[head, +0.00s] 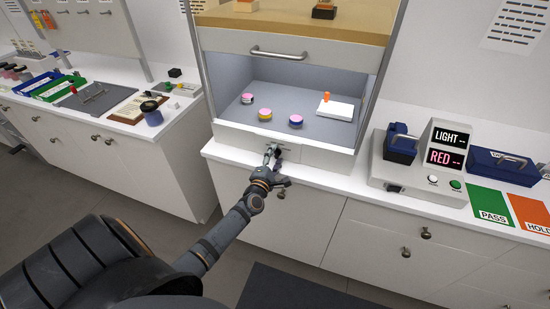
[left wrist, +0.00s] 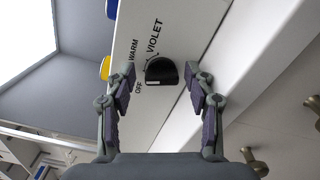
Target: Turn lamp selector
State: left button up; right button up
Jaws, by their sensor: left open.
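The lamp selector is a black knob (left wrist: 161,71) on the white front panel of the cabinet. It is marked OFF, WARM and VIOLET. A small white mark shows on the knob's lower left side, towards OFF. My left gripper (left wrist: 160,78) is open, with one finger on each side of the knob. The fingertips look close to it; I cannot tell if they touch. In the head view my left gripper (head: 272,152) is at the panel (head: 310,155) below the cabinet opening and mostly hides the knob. My right gripper is not in view.
Inside the cabinet stand three pink-lidded jars (head: 265,114) and a white pad (head: 337,110) with an orange piece. A handled sash (head: 278,53) hangs above. To the right is a device with displays reading LIGHT and RED (head: 445,157). A left counter holds trays and a clipboard (head: 137,107).

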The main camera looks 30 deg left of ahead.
pick_arm(q)
jog(key=shift+f, duration=0.2)
jog(key=shift+n, duration=0.3)
jog(key=n+b, duration=0.3)
jog(key=n, duration=0.3)
jog(key=shift+f, duration=0.15)
jog(key=s+d+n, duration=0.1)
jog(key=s+d, duration=0.1)
jog(key=s, duration=0.9)
jog(key=s+f+m+g+h+b, duration=0.1)
jog(key=s+f+m+g, duration=0.1)
jog(key=f+m, duration=0.5)
jog(key=s+d+f+m+g+h+b, duration=0.1)
jog(key=s+f+m+g, duration=0.2)
jog(key=f+m, duration=0.5)
notch_tip(320, 180, down, 12)
jog(key=shift+s+r+h, duration=0.1)
jog(key=shift+s+h, duration=0.3)
jog(key=shift+s, duration=0.45)
